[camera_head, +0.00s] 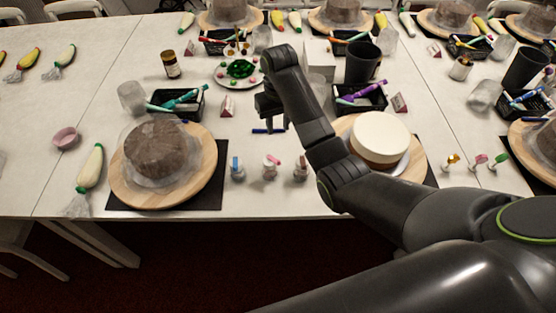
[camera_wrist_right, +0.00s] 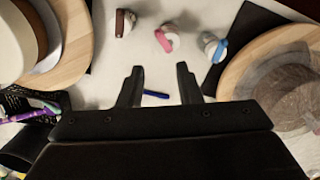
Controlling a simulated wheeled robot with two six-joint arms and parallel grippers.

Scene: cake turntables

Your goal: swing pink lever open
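The pink lever (camera_head: 271,160) sits on a small white bottle-like dispenser on the table, between one with a blue lever (camera_head: 236,163) and one with a brown lever (camera_head: 301,163). In the right wrist view the pink lever (camera_wrist_right: 163,40) is beyond the fingertips, slightly right of centre, with a gap of bare table between. My right gripper (camera_head: 270,124) is open and empty, its two fingers (camera_wrist_right: 158,82) apart. It is behind the dispensers in the head view, above a blue pen (camera_head: 268,131). My left gripper is not in view.
A brown cake under clear wrap (camera_head: 156,150) stands on a wooden turntable to the left. A white-topped cake (camera_head: 381,135) on another turntable is at the right, partly behind my right arm. A plate of decorations (camera_head: 228,79) and black baskets stand behind. Table in front of the dispensers is clear.

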